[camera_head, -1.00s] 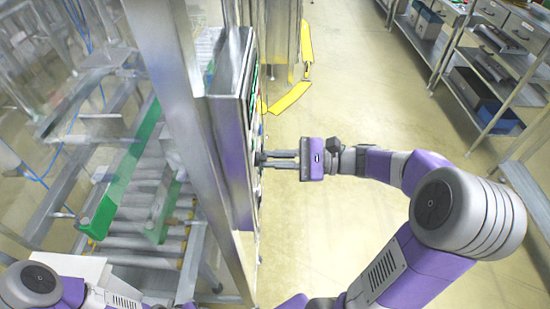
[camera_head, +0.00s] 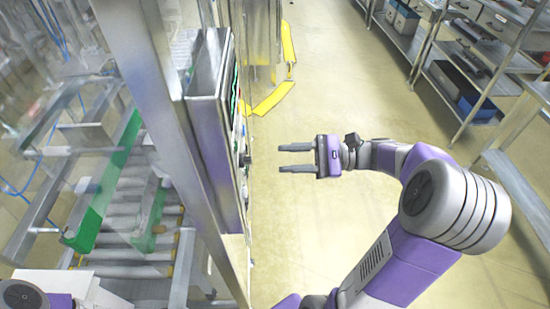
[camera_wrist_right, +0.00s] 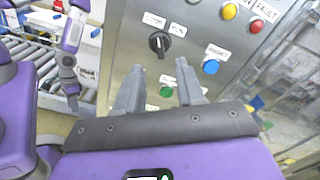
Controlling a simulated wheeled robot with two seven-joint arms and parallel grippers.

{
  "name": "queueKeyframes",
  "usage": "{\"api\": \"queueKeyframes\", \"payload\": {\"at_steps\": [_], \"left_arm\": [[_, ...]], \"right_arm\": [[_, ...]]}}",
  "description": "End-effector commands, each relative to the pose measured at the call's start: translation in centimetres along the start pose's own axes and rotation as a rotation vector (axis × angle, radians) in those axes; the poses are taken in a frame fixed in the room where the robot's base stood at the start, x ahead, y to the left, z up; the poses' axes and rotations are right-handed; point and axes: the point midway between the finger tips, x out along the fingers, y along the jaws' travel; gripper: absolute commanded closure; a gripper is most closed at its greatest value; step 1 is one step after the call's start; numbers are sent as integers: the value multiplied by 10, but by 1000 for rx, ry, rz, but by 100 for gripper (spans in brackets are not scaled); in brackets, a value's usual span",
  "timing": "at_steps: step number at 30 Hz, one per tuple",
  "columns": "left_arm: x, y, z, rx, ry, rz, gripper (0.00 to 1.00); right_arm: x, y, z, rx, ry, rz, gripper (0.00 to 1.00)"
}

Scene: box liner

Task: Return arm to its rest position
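My right gripper (camera_head: 282,158) is open and empty, held in the air to the right of the control panel (camera_head: 240,150). A clear gap lies between its fingertips and the panel. In the right wrist view the gripper's two fingers (camera_wrist_right: 160,92) stand apart in front of the panel face, with a black rotary knob (camera_wrist_right: 159,42) beyond them. A blue button (camera_wrist_right: 211,67), a green button (camera_wrist_right: 166,91), a yellow button (camera_wrist_right: 230,11) and a red button (camera_wrist_right: 256,26) also show there. My left arm shows at the lower left of the head view, but its gripper is out of that frame. The left gripper (camera_wrist_right: 72,95) appears small in the wrist view.
A metal post (camera_head: 165,120) and a roller conveyor (camera_head: 125,225) with green rails stand left of the panel. Metal shelves (camera_head: 470,70) with boxes stand at the upper right. The floor (camera_head: 335,90) between panel and shelves is clear.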

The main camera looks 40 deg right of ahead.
Motion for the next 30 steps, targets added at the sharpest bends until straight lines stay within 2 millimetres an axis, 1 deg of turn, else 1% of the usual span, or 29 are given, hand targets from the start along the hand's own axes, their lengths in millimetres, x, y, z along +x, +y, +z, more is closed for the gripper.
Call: {"api": "queueKeyframes", "payload": {"at_steps": [4, 17, 20, 23, 26, 27, 29, 30], "left_arm": [[0, 0, 0, 0, 0, 0, 57], [0, 0, 0, 0, 0, 0, 57], [1, 0, 0, 0, 0, 0, 57], [3, -1, 0, 0, 0, 0, 57], [7, -3, 0, 0, 0, 0, 57], [10, -4, 0, 0, 0, 0, 57], [13, -5, -1, 0, 0, 0, 57], [15, -6, -1, 0, 0, 0, 57]], "right_arm": [[-6, 0, 0, 1, 1, 0, 62], [-5, 0, 0, 1, 0, 0, 62], [-3, 2, -4, 7, 7, 8, 62], [7, 13, -27, 36, 49, 49, 62], [26, 41, -73, 85, 138, 146, 62], [34, 57, -95, 101, 185, 201, 62], [46, 87, -130, 116, 259, 299, 62], [52, 108, -152, 117, 307, 371, 62]]}}
